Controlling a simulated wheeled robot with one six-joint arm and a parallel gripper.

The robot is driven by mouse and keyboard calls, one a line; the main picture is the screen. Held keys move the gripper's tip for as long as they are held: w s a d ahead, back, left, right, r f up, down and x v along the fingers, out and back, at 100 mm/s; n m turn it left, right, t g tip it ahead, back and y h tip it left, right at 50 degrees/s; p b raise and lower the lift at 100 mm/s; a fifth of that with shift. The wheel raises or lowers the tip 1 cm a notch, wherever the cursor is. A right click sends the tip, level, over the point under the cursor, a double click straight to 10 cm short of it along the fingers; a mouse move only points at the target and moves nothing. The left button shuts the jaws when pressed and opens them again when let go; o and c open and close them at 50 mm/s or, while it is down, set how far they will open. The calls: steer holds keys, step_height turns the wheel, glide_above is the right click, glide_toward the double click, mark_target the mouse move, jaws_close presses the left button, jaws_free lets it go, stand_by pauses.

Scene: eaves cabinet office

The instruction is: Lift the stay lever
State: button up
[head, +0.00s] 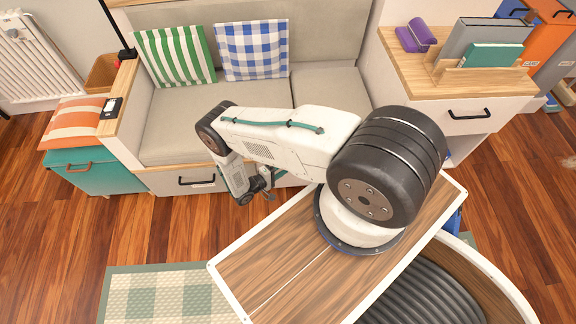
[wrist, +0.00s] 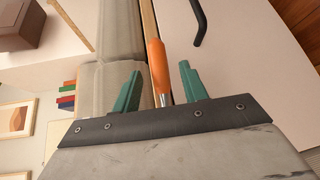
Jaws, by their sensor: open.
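The stay lever (wrist: 158,62) has an orange grip and a metal shank, and it shows in the wrist view at the front edge of the bench. My gripper (wrist: 160,69) has green fingers, open, one on each side of the lever in the picture. A gap shows between each finger and the lever, and I cannot tell how deep the lever sits between them. In the head view my gripper (head: 264,190) is low at the bench front, and the lever is hidden there by my arm.
The bench has a grey seat cushion (head: 205,125), a green striped pillow (head: 175,55) and a blue checked pillow (head: 251,49). A black drawer handle (wrist: 198,20) is near the lever. A teal box (head: 95,172) stands at left and a desk (head: 410,75) at right. Wood floor lies in front.

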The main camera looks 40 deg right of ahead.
steer(key=shift+d+f, duration=0.2)
steer(key=shift+d, duration=1.35)
